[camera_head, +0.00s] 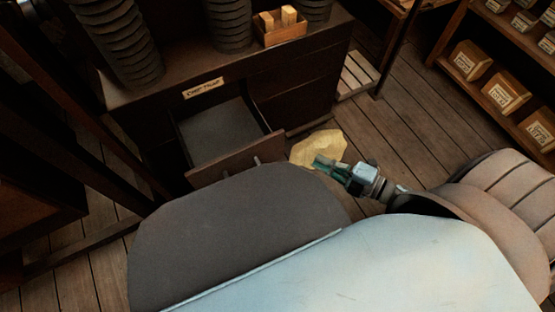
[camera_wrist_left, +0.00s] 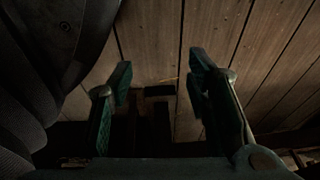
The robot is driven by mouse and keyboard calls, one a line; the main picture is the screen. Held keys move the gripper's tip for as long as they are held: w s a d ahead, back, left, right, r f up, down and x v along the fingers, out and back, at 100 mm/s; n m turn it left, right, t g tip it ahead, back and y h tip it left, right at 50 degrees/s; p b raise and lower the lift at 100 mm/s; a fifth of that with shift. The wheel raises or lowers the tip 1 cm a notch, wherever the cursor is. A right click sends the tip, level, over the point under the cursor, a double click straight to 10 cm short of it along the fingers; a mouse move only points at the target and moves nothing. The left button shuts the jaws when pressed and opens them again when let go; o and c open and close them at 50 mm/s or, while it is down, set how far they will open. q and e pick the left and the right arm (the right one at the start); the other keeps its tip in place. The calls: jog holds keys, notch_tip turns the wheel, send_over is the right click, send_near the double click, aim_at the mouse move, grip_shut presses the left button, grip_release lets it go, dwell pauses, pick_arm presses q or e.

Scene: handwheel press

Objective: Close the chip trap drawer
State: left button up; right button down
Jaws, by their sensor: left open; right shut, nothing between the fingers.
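The chip trap drawer (camera_head: 237,157) is pulled out of the dark wooden cabinet (camera_head: 285,92), under a small paper label (camera_head: 203,88). Its inside looks grey and empty, and its wooden front carries small handle posts. My right gripper (camera_head: 318,160) is shut and empty, to the right of the drawer front and apart from it, above a yellowish patch on the floor. My left gripper (camera_wrist_left: 160,85) shows only in the left wrist view. It is open and empty, with floor planks beyond it; the drawer is not recognisable there.
Dark ribbed stacks (camera_head: 117,40) and a small wooden box (camera_head: 281,30) stand on the cabinet top. A shelf with labelled boxes (camera_head: 473,60) is at the right. Dark beams (camera_head: 60,80) stand at the left. Open plank floor (camera_head: 405,115) lies between cabinet and shelf.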

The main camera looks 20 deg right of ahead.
pick_arm(q)
jog(key=w+b, duration=0.2)
jog(key=w, duration=0.1)
jog(key=w+d+f+b, duration=0.1)
jog(key=shift+w, duration=0.35)
pick_arm(e)
jog(key=w+a+n+y, duration=0.1)
jog(key=w+a+n, duration=0.1)
jog(key=a, duration=0.1)
jog(key=w+a+r+n+g+y, duration=0.1)
jog(key=w+a+n+y, duration=0.1)
jog(key=w+a, duration=0.1)
jog(key=w+a+n+g+y, duration=0.1)
jog(key=w+a, duration=0.2)
jog(key=a, duration=0.2)
jog(key=shift+w+r+n+y, duration=0.25)
jog(key=shift+r+n+y, duration=0.05)
jog(key=shift+n, duration=0.1)
